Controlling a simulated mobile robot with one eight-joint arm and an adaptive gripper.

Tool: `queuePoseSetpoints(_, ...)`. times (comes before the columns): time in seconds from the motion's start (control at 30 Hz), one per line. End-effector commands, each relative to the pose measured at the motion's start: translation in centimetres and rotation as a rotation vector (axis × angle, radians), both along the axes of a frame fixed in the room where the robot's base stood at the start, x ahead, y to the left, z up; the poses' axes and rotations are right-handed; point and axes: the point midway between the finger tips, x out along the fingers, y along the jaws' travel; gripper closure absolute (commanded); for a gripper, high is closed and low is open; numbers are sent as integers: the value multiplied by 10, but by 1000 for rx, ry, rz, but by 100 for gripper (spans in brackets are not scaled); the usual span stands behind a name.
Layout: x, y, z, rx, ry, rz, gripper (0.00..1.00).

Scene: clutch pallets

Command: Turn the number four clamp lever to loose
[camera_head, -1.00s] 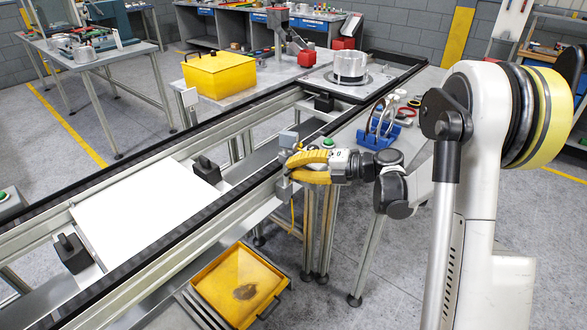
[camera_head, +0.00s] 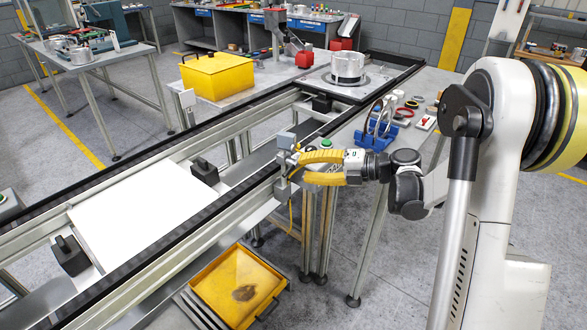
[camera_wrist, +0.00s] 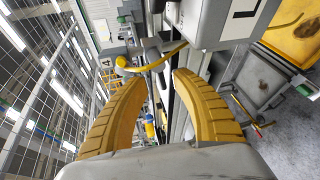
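My gripper (camera_head: 299,169) is beside the near conveyor rail, next to a small grey bracket (camera_head: 285,165) with a box on top. Its yellow fingers are apart in the wrist view (camera_wrist: 160,82), with nothing held between them. Black blocks with upright handles stand on the conveyor at the left (camera_head: 70,254), the middle (camera_head: 204,170) and farther back (camera_head: 322,103).
A white plate (camera_head: 140,210) lies between two of the black blocks. A yellow tray (camera_head: 238,284) is low below the conveyor. A blue stand with rings (camera_head: 377,134) is on the bench behind my gripper. A silver ring-shaped part (camera_head: 347,66) sits at the conveyor's far end.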

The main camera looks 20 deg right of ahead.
Motion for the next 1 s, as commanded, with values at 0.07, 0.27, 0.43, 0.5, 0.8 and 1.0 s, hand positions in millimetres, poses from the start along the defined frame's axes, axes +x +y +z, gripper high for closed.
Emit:
queuePoseSetpoints(0.07,-10,-17,5,1,0,-5,68)
queuePoseSetpoints(0.27,-31,-48,14,0,0,-2,68)
queuePoseSetpoints(0.43,-39,-61,18,1,1,0,68)
queuePoseSetpoints(0.5,-40,-63,19,1,1,0,68)
queuePoseSetpoints(0.8,-41,-63,19,1,1,0,68)
queuePoseSetpoints(1.0,-38,-60,24,9,-9,-11,68)
